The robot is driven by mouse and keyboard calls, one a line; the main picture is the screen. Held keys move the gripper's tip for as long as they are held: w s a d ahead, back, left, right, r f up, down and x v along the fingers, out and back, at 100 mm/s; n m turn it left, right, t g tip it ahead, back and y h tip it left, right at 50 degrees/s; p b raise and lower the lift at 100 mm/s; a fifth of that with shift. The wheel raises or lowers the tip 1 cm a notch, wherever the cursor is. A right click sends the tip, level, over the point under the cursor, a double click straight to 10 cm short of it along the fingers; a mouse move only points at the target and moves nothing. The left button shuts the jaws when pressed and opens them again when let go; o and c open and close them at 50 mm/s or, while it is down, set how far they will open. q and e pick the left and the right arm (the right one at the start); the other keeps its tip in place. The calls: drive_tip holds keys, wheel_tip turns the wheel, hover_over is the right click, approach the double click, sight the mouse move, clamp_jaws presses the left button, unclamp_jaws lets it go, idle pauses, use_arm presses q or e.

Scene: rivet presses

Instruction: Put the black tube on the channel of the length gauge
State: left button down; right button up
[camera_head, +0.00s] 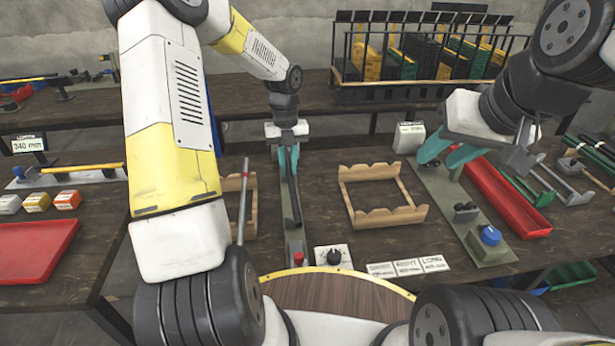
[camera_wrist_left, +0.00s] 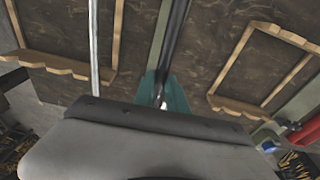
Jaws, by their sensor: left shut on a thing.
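My left gripper (camera_head: 288,165) has teal fingers shut on the black tube (camera_head: 293,198). The tube slants toward the front over a long narrow grey-green strip (camera_head: 295,240) on the table. In the left wrist view the tube (camera_wrist_left: 175,38) runs away from between the fingertips (camera_wrist_left: 164,95), beside the strip. I cannot tell whether it touches the strip. At the far left, a grey plate carrying a yellow bar stands by a "340 mm" display (camera_head: 30,144), which looks like the length gauge. My right gripper (camera_head: 450,156) has its teal fingers apart above a green plate (camera_head: 462,217).
Wooden racks stand left and right (camera_head: 384,173) of the strip. Red trays (camera_head: 506,196) flank the area. A wire rack (camera_head: 430,55) is behind.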

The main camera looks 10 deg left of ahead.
use_arm(q)
wheel_tip(320, 180, down, 5)
drive_tip(key=shift+w+d+f, duration=0.15)
drive_tip(key=shift+f, duration=2.25)
drive_tip(key=shift+f, duration=0.1)
drive_tip(key=c, duration=1.3)
unclamp_jaws()
drive_tip(key=shift+c, duration=0.2)
